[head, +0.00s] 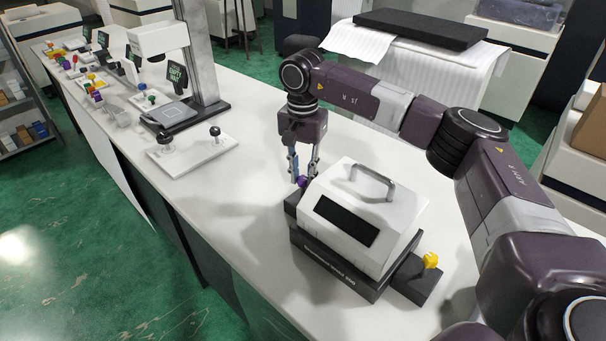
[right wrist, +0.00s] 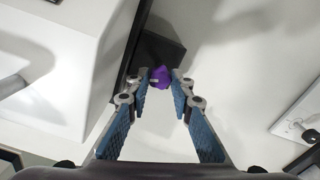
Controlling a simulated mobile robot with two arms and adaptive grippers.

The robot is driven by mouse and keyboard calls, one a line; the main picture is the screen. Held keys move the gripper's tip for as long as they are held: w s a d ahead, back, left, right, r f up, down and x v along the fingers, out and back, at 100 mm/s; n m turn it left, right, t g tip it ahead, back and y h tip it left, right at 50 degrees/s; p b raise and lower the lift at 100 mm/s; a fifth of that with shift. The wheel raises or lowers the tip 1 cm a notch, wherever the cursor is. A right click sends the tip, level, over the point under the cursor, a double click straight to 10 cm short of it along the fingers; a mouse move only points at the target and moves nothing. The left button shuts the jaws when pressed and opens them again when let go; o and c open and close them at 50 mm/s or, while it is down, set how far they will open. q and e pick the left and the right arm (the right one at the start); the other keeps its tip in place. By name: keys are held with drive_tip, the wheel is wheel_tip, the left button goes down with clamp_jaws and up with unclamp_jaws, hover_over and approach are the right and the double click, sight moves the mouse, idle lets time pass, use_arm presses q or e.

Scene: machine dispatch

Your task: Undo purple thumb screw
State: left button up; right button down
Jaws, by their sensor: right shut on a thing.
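The purple thumb screw (head: 301,181) is at the left end of the dark base (head: 341,266) under a white machine (head: 342,215) with a handle on top. It also shows in the right wrist view (right wrist: 162,77), between the fingertips. My right gripper (head: 302,177) comes down over it from above. In the right wrist view my right gripper (right wrist: 163,84) is shut on the purple screw, one finger on each side. A yellow thumb screw (head: 430,260) is at the right end of the same base. My left gripper is not in view.
A white plate with two black knobs (head: 190,153) lies on the white bench left of the machine. A stand with a column (head: 200,62) is behind it, with several small coloured parts farther along. The bench between plate and machine is clear.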

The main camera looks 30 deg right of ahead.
sight(302, 177)
drive_tip(key=n, duration=0.5)
drive_tip(key=shift+w+r+n, duration=0.15)
drive_tip(key=shift+r+n, duration=0.05)
drive_tip(key=shift+n, duration=0.1)
drive_tip(key=n, duration=0.5)
drive_tip(key=shift+n, duration=0.4)
drive_tip(key=c, duration=2)
unclamp_jaws()
drive_tip(key=o, duration=0.3)
drive_tip(key=shift+a+f, duration=0.1)
wheel_tip(302, 177, up, 12)
drive_tip(key=shift+r, duration=0.1)
